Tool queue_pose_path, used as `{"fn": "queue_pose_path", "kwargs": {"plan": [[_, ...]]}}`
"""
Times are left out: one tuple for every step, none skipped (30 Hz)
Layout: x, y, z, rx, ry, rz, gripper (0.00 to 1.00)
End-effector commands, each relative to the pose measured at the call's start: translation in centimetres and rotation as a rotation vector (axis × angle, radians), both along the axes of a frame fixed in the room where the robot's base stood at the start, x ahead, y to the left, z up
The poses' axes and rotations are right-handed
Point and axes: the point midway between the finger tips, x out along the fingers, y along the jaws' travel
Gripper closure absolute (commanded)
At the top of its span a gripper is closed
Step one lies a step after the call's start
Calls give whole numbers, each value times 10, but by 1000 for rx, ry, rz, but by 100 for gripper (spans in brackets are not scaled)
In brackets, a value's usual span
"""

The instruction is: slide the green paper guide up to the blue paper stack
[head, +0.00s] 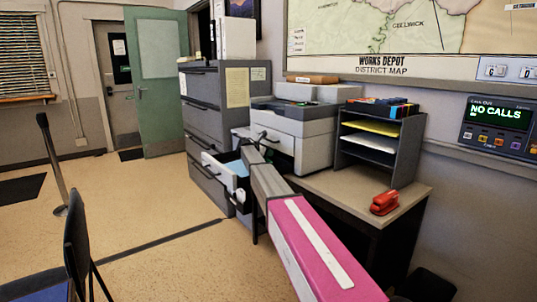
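The blue paper stack (238,168) shows as a small light-blue patch inside a pulled-out white tray (219,172), below and left of the printer. My arm reaches in from the lower right, and its far end is at the tray. My gripper (250,160) is a small dark shape at the right side of the tray, close to the blue paper. Its fingers are too small and too hidden by my arm to tell whether they are open or shut, or touching anything. I cannot make out the green paper guide; the right part of the tray is hidden behind my gripper and arm.
The grey printer (300,135) stands on the desk (405,200) right of my gripper. A paper sorter (380,145) and a red stapler (385,202) are further right. A dark filing cabinet (205,100) stands behind the tray. Floor at left is open, with a chair (77,245) in front.

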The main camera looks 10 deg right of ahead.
Motion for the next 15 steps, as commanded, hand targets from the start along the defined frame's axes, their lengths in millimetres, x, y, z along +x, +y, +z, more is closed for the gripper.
{"fn": "queue_pose_path", "kwargs": {"plan": [[0, 0, 0, 0, 0, 0, 100], [-1, 2, 0, 0, 0, 0, 100], [-3, 5, 0, 0, 0, 1, 100], [-5, 8, 0, 0, 0, 1, 100], [-7, 13, 0, 0, 0, 1, 100], [-11, 21, 0, 0, 0, 2, 100], [-15, 28, 0, 0, 1, 4, 100], [-19, 36, 0, 0, 0, 4, 100], [-25, 46, 0, 1, 1, 4, 100], [-28, 53, 0, 1, 1, 4, 100], [-32, 61, 0, 1, 0, 4, 100], [-36, 70, 0, 1, 0, 4, 100], [-40, 76, 0, 1, 0, 3, 100], [-42, 82, 0, 1, 1, 2, 100], [-46, 89, 0, 1, 0, 3, 100]]}}
